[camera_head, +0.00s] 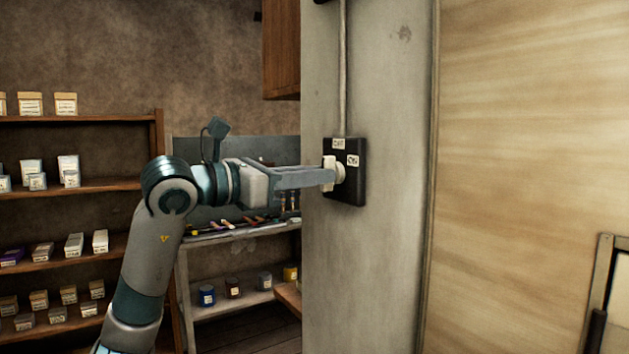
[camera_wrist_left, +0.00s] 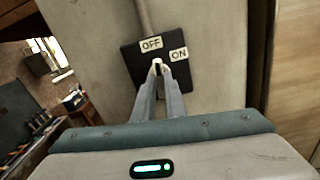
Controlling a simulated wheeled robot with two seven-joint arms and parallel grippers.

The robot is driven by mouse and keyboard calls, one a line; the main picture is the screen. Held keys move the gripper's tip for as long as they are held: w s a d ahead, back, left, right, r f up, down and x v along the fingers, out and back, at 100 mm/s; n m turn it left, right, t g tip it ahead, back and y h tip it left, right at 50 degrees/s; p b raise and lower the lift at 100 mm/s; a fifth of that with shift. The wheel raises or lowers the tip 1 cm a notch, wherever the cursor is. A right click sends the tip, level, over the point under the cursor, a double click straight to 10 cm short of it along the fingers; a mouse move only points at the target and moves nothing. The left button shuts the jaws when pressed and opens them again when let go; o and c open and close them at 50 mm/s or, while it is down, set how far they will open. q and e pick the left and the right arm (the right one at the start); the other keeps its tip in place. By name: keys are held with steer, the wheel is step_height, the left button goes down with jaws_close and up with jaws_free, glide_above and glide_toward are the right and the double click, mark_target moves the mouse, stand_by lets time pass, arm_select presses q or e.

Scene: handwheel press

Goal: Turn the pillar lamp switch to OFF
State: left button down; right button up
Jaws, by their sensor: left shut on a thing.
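The lamp switch is a black plate (camera_head: 351,194) on the grey pillar, with a pale round knob (camera_head: 340,173) at its middle. An OFF label (camera_head: 338,143) sits at the plate's top and an ON label (camera_head: 353,160) to its right and lower. My left gripper (camera_head: 329,176) reaches in from the left and is shut on the knob. In the left wrist view the fingertips (camera_wrist_left: 159,70) close around the knob's pale grip, below the OFF label (camera_wrist_left: 151,44) and left of the ON label (camera_wrist_left: 179,54). The fingers partly hide the knob; I cannot tell exactly which label it points at.
A conduit (camera_head: 342,70) runs up the pillar (camera_head: 390,260) from the plate. A wooden panel (camera_head: 530,150) stands right of the pillar. Shelves with small boxes (camera_head: 80,187) and a bench with tools (camera_head: 235,232) are behind my left arm.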

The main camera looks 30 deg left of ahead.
arm_select(q)
steer(key=shift+f+n, duration=0.1)
steer(key=shift+n, duration=0.6)
steer(key=c, duration=1.8)
jaws_free()
steer(key=shift+s, duration=0.1)
